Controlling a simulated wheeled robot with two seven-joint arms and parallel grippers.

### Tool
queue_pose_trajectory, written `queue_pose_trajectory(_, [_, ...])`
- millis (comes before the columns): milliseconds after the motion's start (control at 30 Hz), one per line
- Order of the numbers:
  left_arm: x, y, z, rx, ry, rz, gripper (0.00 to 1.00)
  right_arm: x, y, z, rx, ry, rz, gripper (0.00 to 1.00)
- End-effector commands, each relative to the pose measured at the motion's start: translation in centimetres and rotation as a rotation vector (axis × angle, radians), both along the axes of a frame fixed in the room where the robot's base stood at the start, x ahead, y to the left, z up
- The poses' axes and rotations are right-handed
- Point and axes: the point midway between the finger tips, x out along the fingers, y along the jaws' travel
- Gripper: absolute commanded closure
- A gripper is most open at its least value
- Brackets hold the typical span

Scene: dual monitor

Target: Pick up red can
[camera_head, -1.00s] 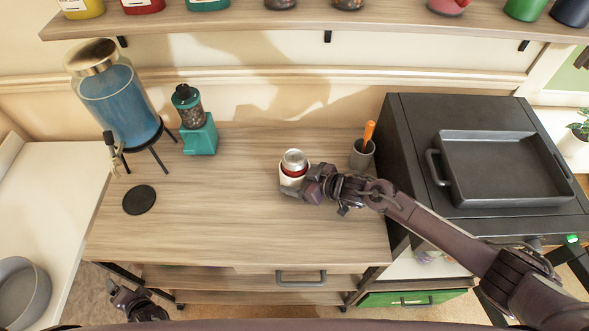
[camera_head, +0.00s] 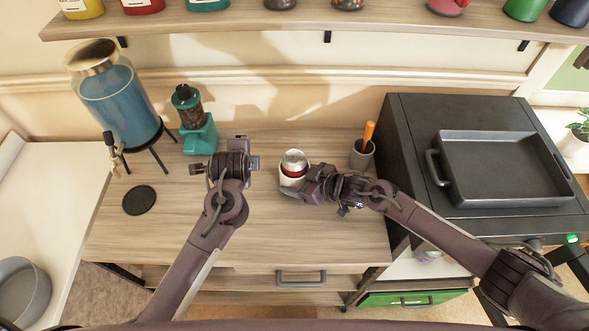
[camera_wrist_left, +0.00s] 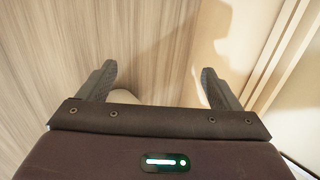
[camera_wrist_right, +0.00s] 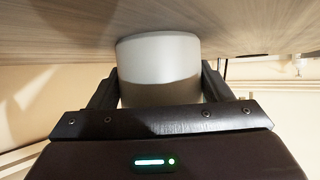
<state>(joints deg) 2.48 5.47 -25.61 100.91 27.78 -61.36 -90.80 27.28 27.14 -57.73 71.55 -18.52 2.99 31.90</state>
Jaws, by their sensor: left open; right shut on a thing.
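The red can (camera_head: 293,168) stands in a white round holder (camera_head: 291,182) on the wooden table. Only its silver top and a narrow red band show above the holder. My right gripper (camera_head: 301,188) is shut on the white holder from the right front side. In the right wrist view the pale cylinder (camera_wrist_right: 158,52) sits between both fingers, and no red shows. My left gripper (camera_head: 240,158) is over the table, left of the can and apart from it. In the left wrist view its fingers (camera_wrist_left: 158,72) are open, with a pale shape partly hidden near one finger.
A teal grinder (camera_head: 198,137) and a blue drink dispenser (camera_head: 120,100) stand at the back left. A black coaster (camera_head: 139,200) lies at left. The table's front is clear.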

Motion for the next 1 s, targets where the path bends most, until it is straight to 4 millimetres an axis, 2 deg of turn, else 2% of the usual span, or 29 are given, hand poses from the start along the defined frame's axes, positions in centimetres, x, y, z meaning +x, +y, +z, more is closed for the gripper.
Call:
queue_pose_trajectory(33, [0.4,-4.4,2.1,0.038,0.027,-0.153,0.15,0.0,-0.1,-0.1,-0.002,0.001,-0.002,0.41])
queue_pose_trajectory(100, [-0.5,-9.2,3.9,0.13,0.083,-0.356,0.15,0.0,-0.1,-0.1,-0.002,0.001,-0.002,0.41])
queue_pose_trajectory(200, [-2.5,-13.4,6.0,0.312,0.155,-0.591,0.15,0.1,-0.1,-0.1,-0.002,0.001,-0.003,0.41])
queue_pose_trajectory(300, [-4.3,-15.2,7.4,0.51,0.213,-0.751,0.15,0.1,-0.1,-0.1,-0.002,0.001,-0.003,0.41])
queue_pose_trajectory(400, [-5.5,-15.7,8.5,0.682,0.256,-0.845,0.15,0.1,-0.1,-0.1,-0.002,0.001,-0.003,0.41])
queue_pose_trajectory(567, [-6.2,-15.5,9.1,0.835,0.294,-0.903,0.15,0.1,-0.1,-0.1,-0.002,0.001,-0.003,0.41])
queue_pose_trajectory(1000, [-3.3,-14.2,4.0,0.858,0.301,-0.912,0.15,0.1,-0.1,-0.1,-0.002,0.001,-0.003,0.41])
